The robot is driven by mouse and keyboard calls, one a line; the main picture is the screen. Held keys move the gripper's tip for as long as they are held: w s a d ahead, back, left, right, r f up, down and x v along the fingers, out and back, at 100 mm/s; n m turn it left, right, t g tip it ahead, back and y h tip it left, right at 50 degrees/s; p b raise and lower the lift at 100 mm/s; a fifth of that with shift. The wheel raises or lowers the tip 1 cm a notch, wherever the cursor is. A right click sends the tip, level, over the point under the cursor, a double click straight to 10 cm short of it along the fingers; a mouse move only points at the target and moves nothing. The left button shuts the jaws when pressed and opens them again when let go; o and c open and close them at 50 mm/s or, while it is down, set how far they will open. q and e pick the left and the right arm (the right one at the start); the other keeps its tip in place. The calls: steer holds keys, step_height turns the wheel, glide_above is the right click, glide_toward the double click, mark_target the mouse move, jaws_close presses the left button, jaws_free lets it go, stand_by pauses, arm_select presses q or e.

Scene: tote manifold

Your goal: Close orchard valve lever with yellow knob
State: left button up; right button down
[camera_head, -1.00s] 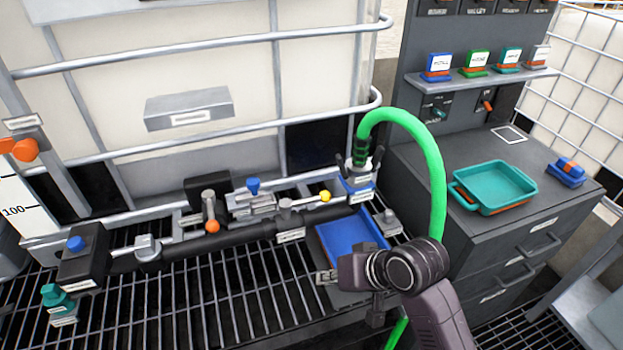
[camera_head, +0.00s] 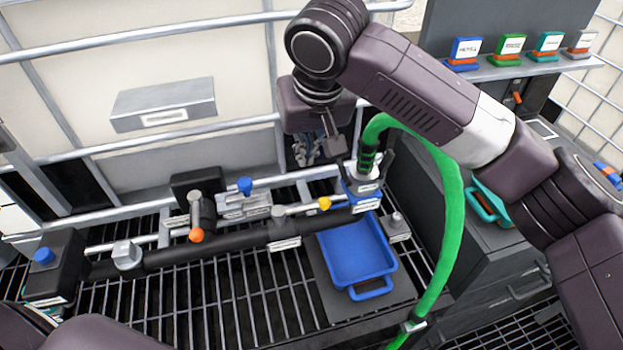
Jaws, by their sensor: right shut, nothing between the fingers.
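The lever with the yellow knob (camera_head: 324,203) sits on the black pipe manifold (camera_head: 225,249). Its pale handle runs right from the valve body (camera_head: 280,212), roughly along the pipe, and the knob is at its right end. My right gripper (camera_head: 318,150) hangs above and behind the knob, apart from it, near the tote's cage. Its fingers are small and partly dark in this view; it is shut and empty. A part of my left arm shows at the bottom left, but its gripper is out of view.
A lever with an orange knob (camera_head: 196,235) and a blue-knobbed valve (camera_head: 245,186) stand left of the yellow knob. The green hose (camera_head: 450,220) arches close on the right. A blue tray (camera_head: 352,255) lies in front. Cage bars (camera_head: 190,133) run behind.

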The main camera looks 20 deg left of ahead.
mark_target(302, 209)
step_height(302, 209, down, 9)
steer(key=p, duration=0.3)
steer(key=shift+f, duration=0.2)
steer(key=shift+s+d+f, duration=0.15)
steer(key=shift+s+d, duration=0.05)
steer(key=shift+s, duration=0.15)
stand_by(0.3)
